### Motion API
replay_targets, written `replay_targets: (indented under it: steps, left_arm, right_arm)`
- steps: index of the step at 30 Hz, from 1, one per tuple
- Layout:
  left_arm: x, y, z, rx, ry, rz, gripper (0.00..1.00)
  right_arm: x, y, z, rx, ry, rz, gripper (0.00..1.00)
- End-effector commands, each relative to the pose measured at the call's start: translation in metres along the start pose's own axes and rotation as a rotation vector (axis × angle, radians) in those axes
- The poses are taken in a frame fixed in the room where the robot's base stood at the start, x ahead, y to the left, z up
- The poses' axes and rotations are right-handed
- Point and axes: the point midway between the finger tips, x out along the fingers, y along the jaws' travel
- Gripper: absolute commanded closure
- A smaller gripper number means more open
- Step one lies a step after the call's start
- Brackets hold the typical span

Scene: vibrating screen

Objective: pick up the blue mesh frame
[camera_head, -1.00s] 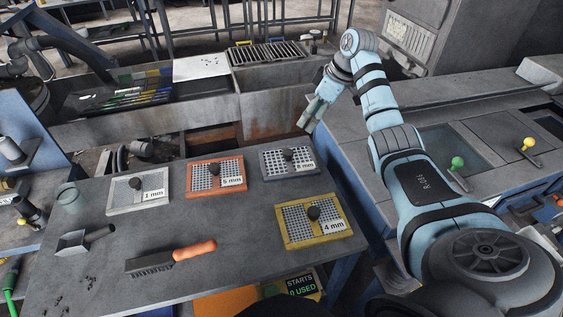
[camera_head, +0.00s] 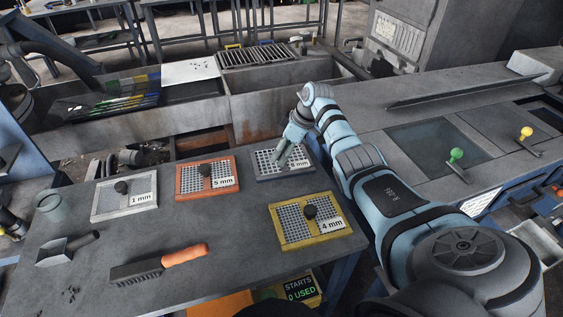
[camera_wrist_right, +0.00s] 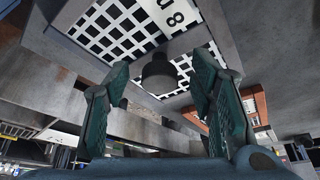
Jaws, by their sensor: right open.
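The blue mesh frame (camera_head: 264,166) lies flat at the back right of the grey table, with a white 8 mm label. My right gripper (camera_head: 281,159) is over it, fingers pointing down, and hides its middle and its knob in the head view. In the right wrist view the mesh frame (camera_wrist_right: 112,28) fills the top, and its dark knob (camera_wrist_right: 159,74) shows between the two teal fingers of the gripper (camera_wrist_right: 160,88). The fingers are open, with a visible gap on both sides of the knob. My left gripper is not in view.
A red 5 mm frame (camera_head: 190,190) lies to the left, a white 1 mm frame (camera_head: 107,208) farther left, and a yellow 4 mm frame (camera_head: 296,240) in front. A brush (camera_head: 160,264) and a scoop (camera_head: 62,251) lie nearer.

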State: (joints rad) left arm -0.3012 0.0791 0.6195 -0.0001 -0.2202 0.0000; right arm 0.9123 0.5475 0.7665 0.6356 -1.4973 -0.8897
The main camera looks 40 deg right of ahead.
Motion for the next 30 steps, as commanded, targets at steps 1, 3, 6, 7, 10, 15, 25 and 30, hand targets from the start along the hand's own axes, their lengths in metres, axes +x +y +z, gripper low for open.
replay_targets:
  steps: [1, 3, 6, 7, 10, 15, 25, 30]
  left_arm:
    - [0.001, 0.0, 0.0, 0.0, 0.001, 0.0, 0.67]
    - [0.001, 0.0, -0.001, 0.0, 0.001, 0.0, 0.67]
    - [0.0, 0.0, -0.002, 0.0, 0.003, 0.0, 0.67]
    - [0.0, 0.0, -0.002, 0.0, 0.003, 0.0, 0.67]
    - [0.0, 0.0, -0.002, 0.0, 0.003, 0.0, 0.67]
    - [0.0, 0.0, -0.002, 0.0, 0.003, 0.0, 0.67]
    - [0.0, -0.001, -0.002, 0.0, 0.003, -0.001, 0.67]
    - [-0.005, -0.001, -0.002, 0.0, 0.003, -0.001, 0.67]
  right_arm:
    - [0.002, 0.0, 0.0, 0.0, 0.0, 0.001, 0.5]
    - [0.001, 0.0, 0.0, -0.001, 0.0, 0.001, 0.5]
    - [0.001, 0.0, -0.001, -0.001, 0.0, 0.001, 0.53]
    - [0.001, 0.0, -0.001, -0.001, 0.0, 0.001, 0.58]
    - [0.001, 0.0, -0.001, -0.001, 0.0, 0.001, 0.74]
    - [0.001, 0.0, -0.001, -0.001, 0.0, 0.0, 1.0]
    - [-0.001, 0.0, -0.002, -0.002, 0.001, 0.001, 1.0]
    - [-0.017, 0.001, -0.009, -0.001, 0.003, 0.002, 1.0]
